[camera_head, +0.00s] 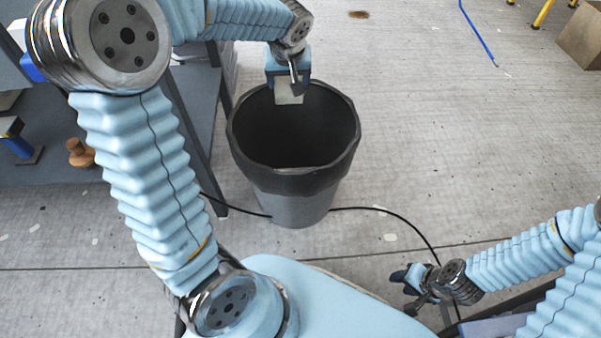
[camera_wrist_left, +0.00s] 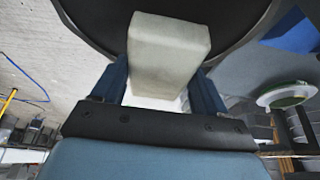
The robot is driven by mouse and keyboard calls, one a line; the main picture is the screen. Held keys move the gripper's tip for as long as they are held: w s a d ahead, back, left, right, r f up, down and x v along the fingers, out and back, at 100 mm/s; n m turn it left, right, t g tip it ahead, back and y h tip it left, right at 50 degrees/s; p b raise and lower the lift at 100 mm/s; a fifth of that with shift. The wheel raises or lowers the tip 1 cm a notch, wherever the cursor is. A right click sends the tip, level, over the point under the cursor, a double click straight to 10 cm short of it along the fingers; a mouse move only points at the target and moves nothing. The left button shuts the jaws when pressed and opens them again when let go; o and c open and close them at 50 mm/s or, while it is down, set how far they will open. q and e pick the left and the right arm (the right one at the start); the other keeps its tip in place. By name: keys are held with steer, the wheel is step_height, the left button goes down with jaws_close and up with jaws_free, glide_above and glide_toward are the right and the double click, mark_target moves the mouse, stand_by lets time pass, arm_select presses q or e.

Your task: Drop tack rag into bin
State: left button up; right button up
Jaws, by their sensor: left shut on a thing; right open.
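The tack rag (camera_head: 288,92) is a pale, off-white block held by my left gripper (camera_head: 289,84), which is shut on it. It also shows large in the left wrist view (camera_wrist_left: 168,50), between the two blue fingers. The bin (camera_head: 293,180) is a round container, black at the top and grey below, standing on the floor. My left gripper and the rag are over the far part of its opening. The bin's dark rim (camera_wrist_left: 85,30) shows behind the rag in the left wrist view. My right gripper (camera_head: 408,284) is open and empty at the lower right, away from the bin.
A dark grey workbench (camera_head: 195,110) stands left of the bin, with a wooden knob-shaped item (camera_head: 80,153) on it. A black cable (camera_head: 385,212) runs over the floor by the bin. A cardboard box (camera_head: 582,38) is at the far right.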

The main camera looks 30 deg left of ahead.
arm_select(q)
steer(key=shift+a+f, duration=0.2)
steer(key=shift+f, duration=0.2)
step_height(320, 180, down, 5)
steer(key=b, duration=0.4)
steer(key=shift+f, duration=0.1)
steer(key=o, duration=1)
steer(key=shift+c, duration=0.2)
steer(key=p+v, duration=0.2)
steer(key=v, duration=1.2)
